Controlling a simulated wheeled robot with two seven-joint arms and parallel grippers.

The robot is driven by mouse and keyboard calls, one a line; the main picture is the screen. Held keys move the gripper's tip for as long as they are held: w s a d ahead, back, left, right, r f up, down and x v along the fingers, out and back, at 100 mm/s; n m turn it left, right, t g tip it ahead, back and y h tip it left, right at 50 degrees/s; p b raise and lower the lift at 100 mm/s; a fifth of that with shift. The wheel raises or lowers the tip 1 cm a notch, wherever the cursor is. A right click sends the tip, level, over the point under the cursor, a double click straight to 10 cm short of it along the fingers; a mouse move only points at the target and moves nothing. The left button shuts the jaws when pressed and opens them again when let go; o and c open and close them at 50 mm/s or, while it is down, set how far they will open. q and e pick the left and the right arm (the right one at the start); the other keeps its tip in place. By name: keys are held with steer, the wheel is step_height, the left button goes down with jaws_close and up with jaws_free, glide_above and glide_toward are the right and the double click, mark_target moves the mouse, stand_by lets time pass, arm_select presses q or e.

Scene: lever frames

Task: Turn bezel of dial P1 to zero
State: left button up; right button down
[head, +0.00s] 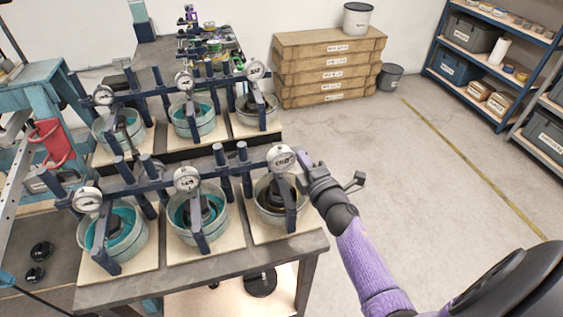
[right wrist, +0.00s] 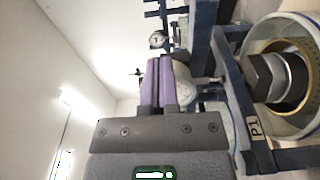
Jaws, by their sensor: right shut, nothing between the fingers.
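Dial P1 (head: 281,157) is a round white-faced gauge at the top of the lever frame at the front right corner of the bench. My right gripper (head: 302,174) is just to the right of this dial in the head view. In the right wrist view its purple fingers (right wrist: 160,62) are together with nothing between them. The pale round dial (right wrist: 187,88) shows partly behind the fingers, and I cannot tell whether they touch it. A "P1" label (right wrist: 255,128) is on the frame beside it. The needle and zero mark are too small to read. My left gripper is not in view.
Other lever frames with dials stand to the left (head: 187,179) and in a row behind (head: 184,80). Beneath dial P1 is a round pot (head: 262,203) with a dark nut (right wrist: 262,78). The floor (head: 420,170) to the right is open, with shelves (head: 480,65) beyond.

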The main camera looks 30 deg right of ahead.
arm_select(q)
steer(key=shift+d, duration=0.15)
arm_select(e)
steer(key=shift+a, duration=0.1)
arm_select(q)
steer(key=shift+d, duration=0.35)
arm_select(e)
steer(key=shift+a, duration=0.1)
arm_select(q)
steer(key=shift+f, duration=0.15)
arm_select(e)
steer(key=shift+f, duration=0.15)
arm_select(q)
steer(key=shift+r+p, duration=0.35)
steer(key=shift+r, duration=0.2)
arm_select(e)
steer(key=s, duration=0.6)
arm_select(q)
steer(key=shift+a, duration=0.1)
